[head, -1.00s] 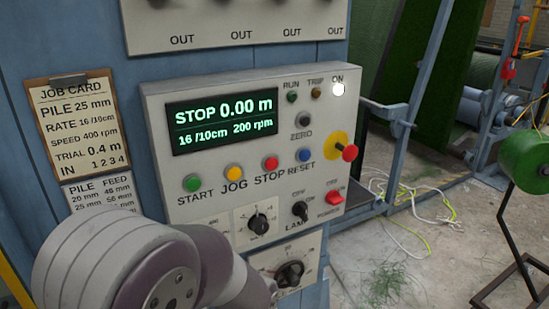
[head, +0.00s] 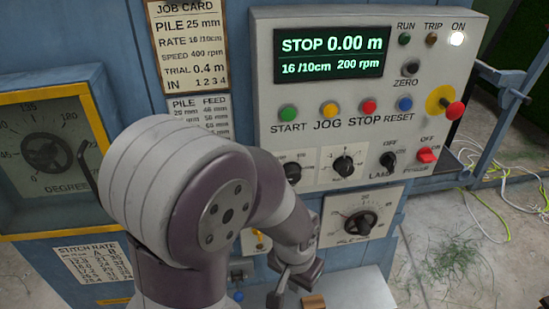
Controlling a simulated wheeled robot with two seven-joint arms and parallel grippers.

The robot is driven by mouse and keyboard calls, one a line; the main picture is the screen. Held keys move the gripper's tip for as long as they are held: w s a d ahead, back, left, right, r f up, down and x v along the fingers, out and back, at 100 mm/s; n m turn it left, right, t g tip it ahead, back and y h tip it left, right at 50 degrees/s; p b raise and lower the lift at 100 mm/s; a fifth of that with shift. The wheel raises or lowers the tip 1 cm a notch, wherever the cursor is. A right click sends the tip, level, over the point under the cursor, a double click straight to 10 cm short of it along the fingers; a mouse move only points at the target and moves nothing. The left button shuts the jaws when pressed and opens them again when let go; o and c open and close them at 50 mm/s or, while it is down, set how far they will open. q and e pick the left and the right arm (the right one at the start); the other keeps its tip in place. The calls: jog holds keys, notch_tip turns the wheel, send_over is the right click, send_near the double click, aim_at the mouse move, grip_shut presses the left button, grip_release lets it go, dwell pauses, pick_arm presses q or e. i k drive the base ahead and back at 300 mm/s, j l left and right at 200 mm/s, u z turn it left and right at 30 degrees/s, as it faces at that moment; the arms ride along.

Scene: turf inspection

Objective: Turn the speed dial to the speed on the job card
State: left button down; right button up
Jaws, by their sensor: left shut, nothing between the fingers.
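The job card (head: 187,50) hangs at the upper left of the machine front and reads speed 400 rpm, pile 25 mm, rate 16/10cm, trial 0.4 m. The green display (head: 332,56) reads STOP 0.00 m, 16/10cm, 200 rpm. Two small black dials sit below the buttons: a left dial (head: 293,172), close beside my arm, and a right dial (head: 345,165). Their labels are too small or covered to read, so I cannot tell which is the speed dial. My left gripper (head: 292,288) is shut and empty, low in front of the panel, below both dials and apart from them.
A larger pile dial (head: 362,222) sits below the small dials. The emergency stop (head: 454,110), lamp switch (head: 388,160) and red switch (head: 427,155) are at the panel's right. A degree gauge (head: 46,150) is at left. Loose yarn lies on the floor at right.

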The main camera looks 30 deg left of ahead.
aim_at(293, 169)
jog(key=j+u, duration=0.2)
jog(key=u, duration=0.75)
